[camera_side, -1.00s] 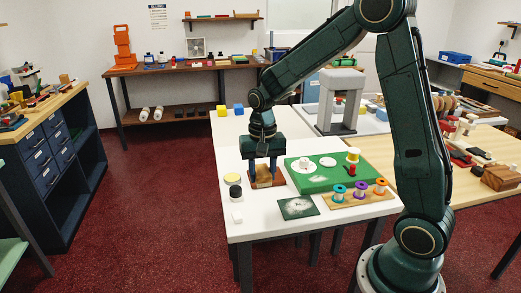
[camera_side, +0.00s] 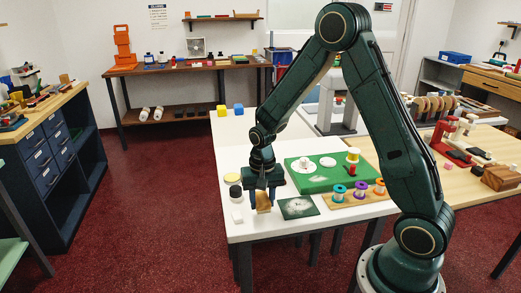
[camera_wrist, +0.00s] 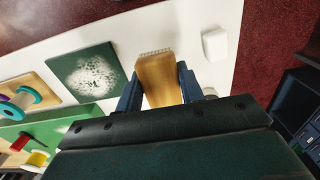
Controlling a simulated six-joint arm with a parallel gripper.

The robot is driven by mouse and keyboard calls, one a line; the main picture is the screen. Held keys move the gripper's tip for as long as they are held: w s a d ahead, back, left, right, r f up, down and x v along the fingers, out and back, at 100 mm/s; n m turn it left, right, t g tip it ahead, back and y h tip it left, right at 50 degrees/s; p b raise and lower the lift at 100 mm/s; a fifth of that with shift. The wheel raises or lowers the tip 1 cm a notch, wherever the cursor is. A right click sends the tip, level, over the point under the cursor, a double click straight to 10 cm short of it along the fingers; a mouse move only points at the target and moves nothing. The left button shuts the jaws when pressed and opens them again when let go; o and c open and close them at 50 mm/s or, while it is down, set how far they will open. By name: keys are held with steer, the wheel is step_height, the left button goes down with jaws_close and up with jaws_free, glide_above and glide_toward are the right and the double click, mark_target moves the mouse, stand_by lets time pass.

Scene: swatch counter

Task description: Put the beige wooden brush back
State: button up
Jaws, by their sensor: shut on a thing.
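The beige wooden brush (camera_side: 263,203) is in my gripper (camera_side: 264,198), over the front part of the white table. In the wrist view the brush (camera_wrist: 160,78) sits between the two blue fingers of my gripper (camera_wrist: 158,92), its pale bristle edge pointing away from the palm. The fingers are shut on its sides. A dark green square (camera_side: 298,208) with a white speckled patch lies just right of the brush; it also shows in the wrist view (camera_wrist: 62,68). I cannot tell how far the brush is above the table. Its rest spot is hidden behind my gripper.
A small white block (camera_side: 237,217) and a black round pot (camera_side: 235,192) stand left of my gripper. A yellow-topped tin (camera_side: 232,178) is behind them. A green board (camera_side: 315,180) and a wooden spool rack (camera_side: 340,200) are to the right. The table's front edge is near.

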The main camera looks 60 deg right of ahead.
mark_target(262, 199)
steer(key=shift+f, duration=0.95)
steer(key=shift+f, duration=0.15)
steer(key=o, duration=0.9)
steer(key=shift+o, duration=0.2)
step_height(262, 199, up, 12)
steer(key=shift+r, duration=0.15)
